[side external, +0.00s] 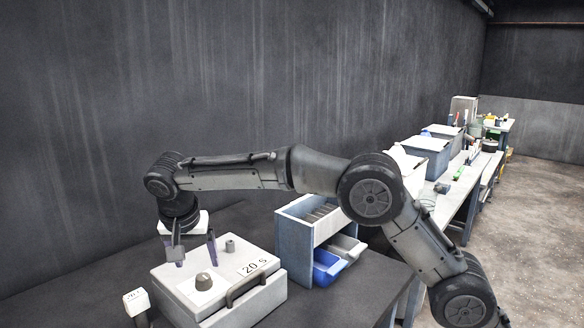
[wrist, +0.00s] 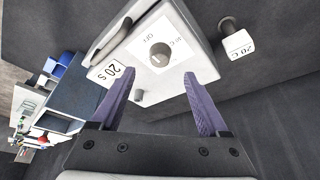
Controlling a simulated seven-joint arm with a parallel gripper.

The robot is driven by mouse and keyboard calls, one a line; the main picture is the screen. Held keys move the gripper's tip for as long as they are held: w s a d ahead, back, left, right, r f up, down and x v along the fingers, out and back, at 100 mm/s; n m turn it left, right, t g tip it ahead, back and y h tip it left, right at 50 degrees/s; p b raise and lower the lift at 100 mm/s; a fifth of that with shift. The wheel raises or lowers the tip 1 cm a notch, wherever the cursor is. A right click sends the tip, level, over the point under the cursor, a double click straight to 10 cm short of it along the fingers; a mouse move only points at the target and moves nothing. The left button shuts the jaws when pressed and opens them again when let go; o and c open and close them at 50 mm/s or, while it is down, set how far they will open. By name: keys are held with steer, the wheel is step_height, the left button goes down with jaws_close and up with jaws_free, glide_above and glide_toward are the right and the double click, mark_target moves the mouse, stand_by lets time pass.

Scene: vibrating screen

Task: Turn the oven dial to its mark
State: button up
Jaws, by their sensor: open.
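The oven is a light grey box (side external: 177,291) with a front handle, standing on the dark bench. Its grey round dial (side external: 203,281) sits on top; in the wrist view the dial (wrist: 160,55) is on a white plate with "OFF" and other lettering too small to read surely. A light line shows on the dial. My gripper (side external: 196,263) is open and empty above the oven, pointing down. In the wrist view its two purple fingers (wrist: 158,76) are spread, with the dial ahead of their tips, between their lines. Neither finger appears to touch it.
A smaller knob (side external: 229,246) and a "20 s" label (side external: 255,266) are on the oven. A small sign on a post (side external: 136,301) stands at left. A drawer rack (side external: 293,240) with a blue bin (side external: 331,267) stands right of the oven.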

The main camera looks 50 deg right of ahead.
step_height(320, 180, up, 12)
steer(key=s+d+m, duration=0.1)
steer(key=s+d, duration=0.2)
steer(key=s+d+r+t, duration=0.1)
steer(key=s+d+r, duration=0.5)
steer(key=s+d, duration=0.4)
steer(key=shift+s+r+y, duration=0.2)
steer(key=shift+s+y, duration=0.2)
steer(key=shift+s, duration=0.05)
steer(key=shift+d, duration=0.1)
steer(key=s+d+t, duration=0.1)
steer(key=s+d, duration=0.4)
steer(key=s, duration=0.7)
steer(key=s+f+n+y, duration=0.1)
steer(key=s+f+n, duration=0.4)
steer(key=f, duration=0.4)
steer(key=s+a+f+n+y, duration=0.1)
steer(key=s+f+n, duration=0.4)
steer(key=f, duration=0.4)
steer(key=shift+s+a, duration=0.2)
steer(key=shift+s, duration=0.5)
